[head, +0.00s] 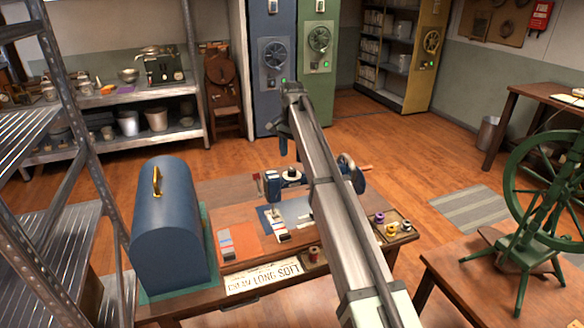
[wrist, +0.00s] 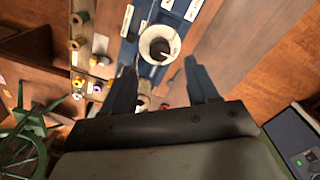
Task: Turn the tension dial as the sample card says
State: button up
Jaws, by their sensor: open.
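The tension dial is a white ring with a dark centre and a pale pointer mark (wrist: 160,45). It sits on the blue sewing machine (wrist: 128,50), which in the head view (head: 272,186) is partly hidden by my arm. My gripper (wrist: 160,70) is open and empty; the dial appears between and just past its blue fingertips, with no contact visible. In the head view my gripper (head: 284,143) hangs above the machine. An orange card (head: 248,243) and a blue card (head: 268,217), both with swatches, lie on the table. I cannot tell which is the sample card, nor read any setting.
A blue domed case (head: 168,225) stands at the table's left. A paper with upside-down lettering (head: 264,278) lies at the front edge. A tray with thread spools (head: 391,230) is at the right. A green spinning wheel (head: 545,190) stands on another table further right.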

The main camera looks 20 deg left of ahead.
aim_at(292, 170)
jog(key=shift+f, duration=3)
jog(key=c, duration=1)
